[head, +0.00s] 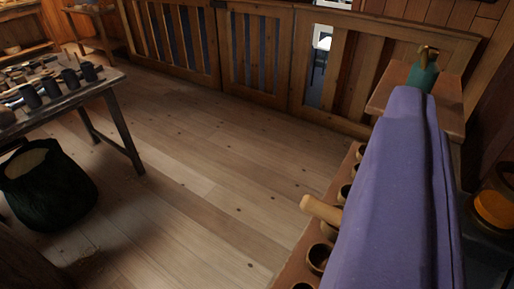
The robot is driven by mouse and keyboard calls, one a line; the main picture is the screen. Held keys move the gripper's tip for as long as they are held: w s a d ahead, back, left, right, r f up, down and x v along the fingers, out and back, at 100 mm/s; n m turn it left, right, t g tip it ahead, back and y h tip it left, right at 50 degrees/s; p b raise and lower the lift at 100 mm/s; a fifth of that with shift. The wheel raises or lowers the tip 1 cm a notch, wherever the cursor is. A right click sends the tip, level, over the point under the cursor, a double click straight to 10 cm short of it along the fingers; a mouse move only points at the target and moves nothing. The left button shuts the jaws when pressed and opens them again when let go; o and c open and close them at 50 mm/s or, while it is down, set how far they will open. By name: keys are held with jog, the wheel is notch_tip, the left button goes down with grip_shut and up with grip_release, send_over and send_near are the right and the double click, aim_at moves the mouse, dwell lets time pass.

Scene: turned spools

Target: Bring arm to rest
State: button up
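A long purple form (392,190), perhaps folded cloth, fills the right side and narrows toward the back. A small teal piece (421,77) with a brass-coloured top (427,56) stands at its far end.
A brown rack (286,258) with several dark round cups and a pale wooden handle (322,210) lies along the purple form. At left are a table (110,84) with dark pieces and a dark sack (45,195). A slatted wooden fence (255,55) closes the back. The middle floor (205,165) is clear.

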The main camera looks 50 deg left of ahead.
jog(key=shift+s+a, duration=0.15)
jog(key=shift+s, duration=0.15)
jog(key=w+r+m+t+h+b, duration=0.1)
jog(key=w+r+h, duration=0.3)
jog(key=r, duration=0.3)
jog(key=w+d+r+m+h+b, duration=0.1)
jog(key=w+r+m+h, duration=0.2)
jog(key=r, duration=0.5)
jog(key=w+r+t+h+b, duration=0.1)
jog(key=w+r+h, duration=0.3)
jog(key=r, duration=0.3)
jog(key=s+a+r+g+y, duration=0.1)
jog(key=s+a+r, duration=0.4)
jog(key=a, duration=0.3)
jog(key=s+a+r+m+g+y+b, duration=0.1)
jog(key=s+a+r+y, duration=0.1)
jog(key=s+a+r, duration=0.3)
jog(key=a+r, duration=0.1)
jog(key=a, duration=0.2)
jog(key=shift+r+g+b, duration=0.15)
jog(key=shift+g+b, duration=0.15)
jog(key=shift+g, duration=0.1)
jog(key=shift+d, duration=0.1)
